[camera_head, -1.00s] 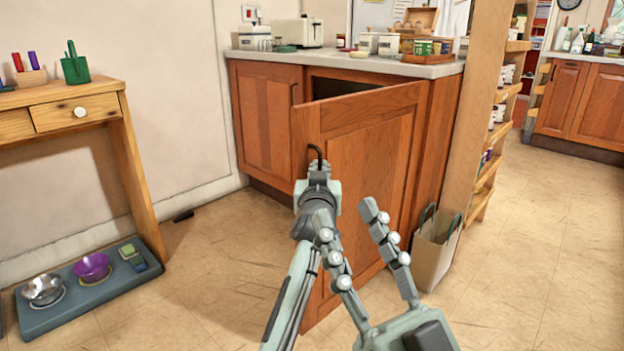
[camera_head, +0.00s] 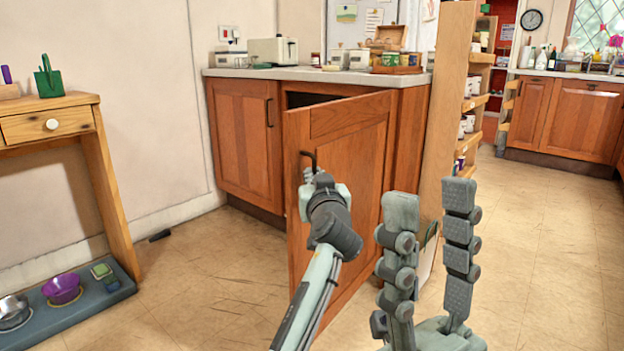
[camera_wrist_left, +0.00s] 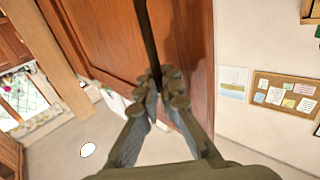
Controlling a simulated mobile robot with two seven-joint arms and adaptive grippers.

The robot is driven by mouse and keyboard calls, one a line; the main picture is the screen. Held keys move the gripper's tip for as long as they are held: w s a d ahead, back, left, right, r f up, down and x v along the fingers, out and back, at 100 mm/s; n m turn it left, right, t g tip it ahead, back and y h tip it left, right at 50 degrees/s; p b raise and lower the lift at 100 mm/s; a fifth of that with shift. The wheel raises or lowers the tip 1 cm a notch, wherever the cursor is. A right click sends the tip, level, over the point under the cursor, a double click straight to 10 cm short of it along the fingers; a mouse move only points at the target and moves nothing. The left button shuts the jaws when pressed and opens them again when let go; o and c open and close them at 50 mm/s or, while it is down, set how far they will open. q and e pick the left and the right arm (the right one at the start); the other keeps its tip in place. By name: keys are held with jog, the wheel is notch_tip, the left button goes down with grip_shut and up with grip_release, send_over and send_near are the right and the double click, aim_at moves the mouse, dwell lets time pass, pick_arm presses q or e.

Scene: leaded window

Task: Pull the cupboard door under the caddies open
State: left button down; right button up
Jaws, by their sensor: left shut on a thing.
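The brown wooden cupboard door (camera_head: 350,180) under the counter stands partly open, swung out from its hinges on its right. A dark gap shows above its top edge. Its dark bar handle (camera_head: 308,157) is near the free left edge and also shows in the left wrist view (camera_wrist_left: 147,35). My left gripper (camera_head: 313,176) is shut on this handle; in the wrist view its fingers (camera_wrist_left: 157,85) close around the bar. My right gripper (camera_head: 430,205) is open and empty, fingers pointing up, in front of the door's right side. Pale caddies (camera_head: 349,58) stand on the counter above.
A wooden side table (camera_head: 75,125) and a mat with bowls (camera_head: 85,312) are at left.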

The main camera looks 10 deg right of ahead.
pick_arm(q)
jog(key=shift+d+r, duration=0.1)
jog(key=shift+d, duration=0.05)
jog(key=c, duration=1.7)
grip_release()
jog(key=shift+o, duration=0.3)
jog(key=shift+s, duration=0.1)
jog(key=s, duration=0.7)
jog(key=shift+s+a, duration=0.15)
jog(key=shift+a, duration=0.15)
jog(key=shift+a, duration=0.1)
